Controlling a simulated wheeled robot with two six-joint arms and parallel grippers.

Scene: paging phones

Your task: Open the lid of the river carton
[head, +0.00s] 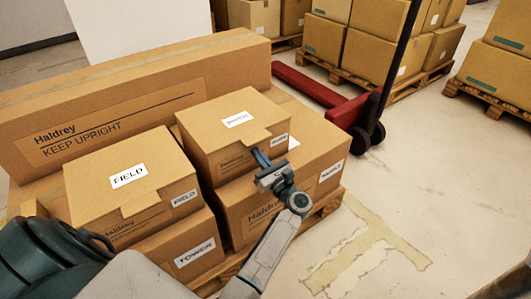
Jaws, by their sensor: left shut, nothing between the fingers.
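No label clearly reads "river". The upper right carton (222,129) has a shut lid with a front flap and small white labels too blurred to read surely. It sits on a larger carton (322,150), whose label is also hard to read. My left gripper (261,158) is shut and empty at the front of the upper right carton, with its fingertips just below the lid's front flap. I cannot tell whether they touch. The gripper hides part of that front face. My right gripper is not in view.
A FIELD carton (103,178) sits on a TOWER carton (178,250) at the left. A long Haldrey carton (160,85) stands behind. The stack rests on a wooden pallet (328,205). A red pallet jack (315,88) stands behind right.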

